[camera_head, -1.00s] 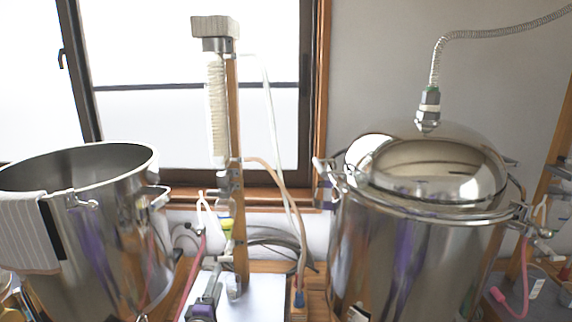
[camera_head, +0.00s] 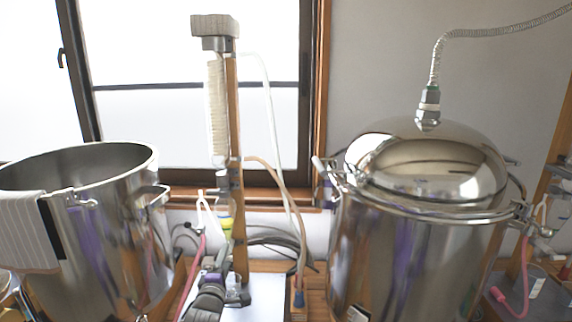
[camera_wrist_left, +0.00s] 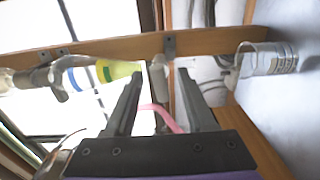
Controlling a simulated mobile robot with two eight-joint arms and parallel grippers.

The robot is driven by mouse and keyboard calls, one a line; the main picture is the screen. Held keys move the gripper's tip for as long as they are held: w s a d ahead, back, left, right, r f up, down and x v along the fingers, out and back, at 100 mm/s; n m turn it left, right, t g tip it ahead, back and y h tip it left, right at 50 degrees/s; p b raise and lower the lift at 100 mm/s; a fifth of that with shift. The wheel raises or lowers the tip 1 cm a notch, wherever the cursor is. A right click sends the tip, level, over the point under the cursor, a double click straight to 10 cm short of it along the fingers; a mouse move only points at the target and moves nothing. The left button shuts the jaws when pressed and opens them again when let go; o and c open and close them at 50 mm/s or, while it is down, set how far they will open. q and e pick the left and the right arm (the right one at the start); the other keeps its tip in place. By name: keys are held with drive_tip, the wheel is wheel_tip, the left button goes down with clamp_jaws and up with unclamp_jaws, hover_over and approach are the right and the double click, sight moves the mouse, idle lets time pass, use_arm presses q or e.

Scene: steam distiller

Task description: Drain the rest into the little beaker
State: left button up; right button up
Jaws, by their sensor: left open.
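The little clear beaker (camera_head: 236,292) stands on the white surface at the foot of the wooden post. It shows sideways at the right of the left wrist view (camera_wrist_left: 268,62). A glass column with a yellow-green part (camera_head: 225,225) hangs above it on the post; that part also shows in the left wrist view (camera_wrist_left: 120,70). My left gripper (camera_head: 226,258) is just below that part and close to the beaker. Its jaws (camera_wrist_left: 162,82) are open, with nothing clearly held between them. The liquid level cannot be made out. My right gripper is not in view.
A large steel pot (camera_head: 110,230) with a striped cloth (camera_head: 28,230) stands left. A lidded steel vessel (camera_head: 410,260) stands right. The wooden post (camera_head: 237,150), a pink tube (camera_head: 192,265) and hoses (camera_head: 290,205) crowd the gripper.

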use_arm(q)
drive_tip(key=shift+c, duration=0.3)
drive_tip(key=c, duration=0.8)
drive_tip(key=shift+f+n+b, duration=0.1)
drive_tip(key=shift+n+b, duration=0.3)
drive_tip(key=shift+n, duration=0.5)
drive_tip(key=shift+s+n, duration=0.1)
drive_tip(key=shift+n, duration=1)
clamp_jaws()
drive_tip(key=shift+r, duration=0.2)
drive_tip(key=o, duration=0.6)
unclamp_jaws()
drive_tip(key=shift+o, duration=1.3)
drive_tip(key=shift+f, duration=0.1)
